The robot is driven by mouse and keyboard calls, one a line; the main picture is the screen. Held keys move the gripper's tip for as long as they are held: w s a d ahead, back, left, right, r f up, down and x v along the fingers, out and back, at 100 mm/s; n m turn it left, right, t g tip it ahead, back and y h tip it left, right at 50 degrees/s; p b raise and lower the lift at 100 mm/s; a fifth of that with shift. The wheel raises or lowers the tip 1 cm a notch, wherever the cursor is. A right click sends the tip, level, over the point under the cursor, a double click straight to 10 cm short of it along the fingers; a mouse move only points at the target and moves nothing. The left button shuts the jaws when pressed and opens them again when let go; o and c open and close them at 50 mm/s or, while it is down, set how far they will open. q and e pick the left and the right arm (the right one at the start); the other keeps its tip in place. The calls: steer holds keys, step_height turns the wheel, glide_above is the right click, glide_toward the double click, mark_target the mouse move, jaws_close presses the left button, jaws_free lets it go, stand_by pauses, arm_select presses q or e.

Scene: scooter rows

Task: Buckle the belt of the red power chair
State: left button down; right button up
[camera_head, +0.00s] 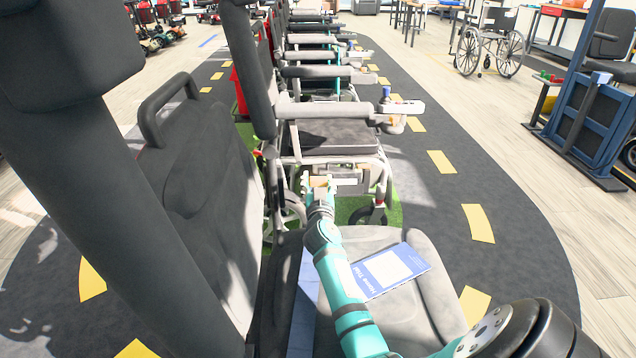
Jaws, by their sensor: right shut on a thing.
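A grey chair seat (376,240) with a tall grey backrest (205,170) is closest to me. No red body panel shows on it, so I cannot tell whether it is the red power chair. My right gripper (319,183) reaches past the far side of this seat. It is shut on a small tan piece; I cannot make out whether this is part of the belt. No belt strap or buckle shows clearly. A blue and white card (388,272) lies on the seat. My left gripper is not in view.
A grey chair (337,140) with armrests stands just beyond, with more in a row behind it. A red part (240,92) shows beside the row. A wheelchair (490,43) and a blue frame (590,115) stand right. Dark floor lies open right of the row.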

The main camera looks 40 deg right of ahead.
steer(key=shift+s+f, duration=0.1)
steer(key=shift+f, duration=0.5)
steer(key=o, duration=1.3)
steer(key=shift+r, duration=0.1)
steer(key=shift+c, duration=0.2)
steer(key=shift+r, duration=0.1)
steer(key=shift+r, duration=0.1)
step_height(320, 180, up, 10)
steer(key=shift+f, duration=0.1)
